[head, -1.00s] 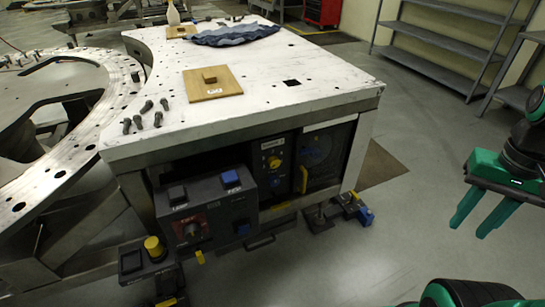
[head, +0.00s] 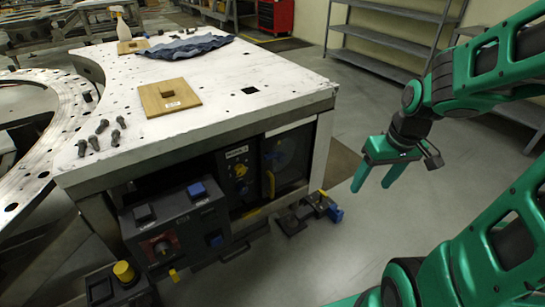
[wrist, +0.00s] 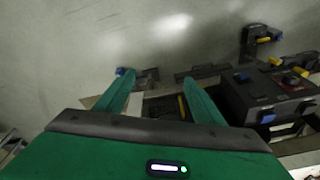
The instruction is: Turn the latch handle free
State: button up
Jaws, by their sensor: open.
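A yellow upright handle (head: 271,184), which looks like the latch handle, is on a dark panel with a round dial under the white-topped table (head: 215,85). My gripper (head: 378,184) is to the right of this panel, apart from it, with its green fingers spread and pointing down. Nothing is between the fingers. In the wrist view the fingers (wrist: 159,78) are spread above the floor and the dark equipment. A small yellow part (wrist: 183,107) shows beside the right finger; I cannot tell whether it is the handle.
A grey control box (head: 175,225) with a red switch panel juts out left of the handle. Small dark fixtures with a blue part (head: 335,214) are low in front of the panel. Bolts (head: 102,127) and a wooden plate (head: 168,97) lie on the table.

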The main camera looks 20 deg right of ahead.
jog(key=w+a+f+n+t+y, duration=0.2)
jog(key=w+a+f+n, duration=0.3)
jog(key=w, duration=0.5)
jog(key=t+y, duration=0.2)
jog(key=t, duration=0.7)
send_near(271, 154)
jog(key=shift+m, duration=0.3)
jog(key=x, duration=0.8)
jog(key=shift+w+a, duration=0.1)
jog(key=shift+w, duration=0.2)
